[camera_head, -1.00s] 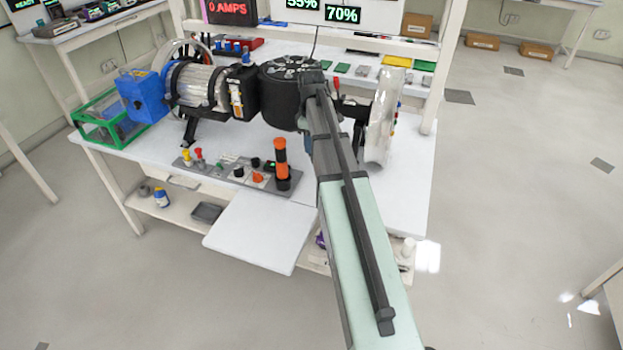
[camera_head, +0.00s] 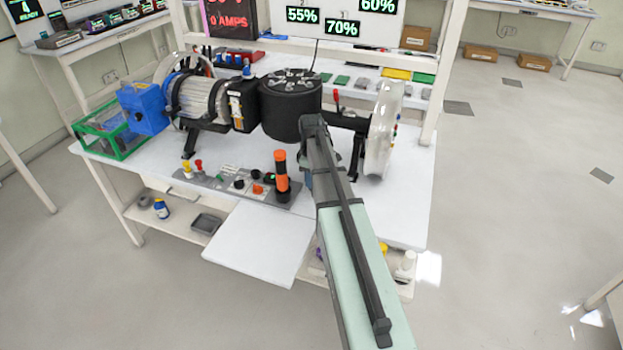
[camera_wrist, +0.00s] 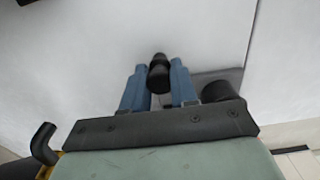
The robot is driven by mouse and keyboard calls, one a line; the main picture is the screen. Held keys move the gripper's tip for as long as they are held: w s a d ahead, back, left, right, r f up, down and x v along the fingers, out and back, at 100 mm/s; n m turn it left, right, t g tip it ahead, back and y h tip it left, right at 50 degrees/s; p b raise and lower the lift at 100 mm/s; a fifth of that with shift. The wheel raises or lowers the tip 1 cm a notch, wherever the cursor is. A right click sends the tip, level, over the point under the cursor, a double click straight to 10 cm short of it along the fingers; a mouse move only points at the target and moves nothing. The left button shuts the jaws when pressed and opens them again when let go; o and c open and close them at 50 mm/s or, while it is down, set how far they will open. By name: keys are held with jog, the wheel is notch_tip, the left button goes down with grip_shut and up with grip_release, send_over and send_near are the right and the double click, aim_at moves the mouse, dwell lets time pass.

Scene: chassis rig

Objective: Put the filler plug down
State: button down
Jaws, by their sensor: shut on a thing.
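The filler plug (camera_wrist: 158,72), black and rounded, is between the two blue fingers of my gripper (camera_wrist: 160,88) in the wrist view. The fingers are shut on it. The white bench top lies beyond the plug in that view; I cannot tell whether the plug touches it. In the head view my arm hides most of the gripper and the plug. Only a bit of blue shows beside the arm, in front of the black drum (camera_head: 291,108) and right of the grey control panel.
The grey control panel (camera_head: 225,185) carries knobs and an orange-and-black upright handle (camera_head: 281,172). A motor (camera_head: 197,100) and a clear disc (camera_head: 383,130) flank the drum. A white board (camera_head: 262,243) juts out at the front. Bare bench top (camera_head: 405,190) lies to the right.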

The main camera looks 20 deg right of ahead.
jog(key=shift+f, duration=0.25)
jog(key=c, duration=0.9)
grip_release()
jog(key=shift+r, duration=0.1)
notch_tip(320, 180, up, 12)
jog(key=shift+r, duration=0.1)
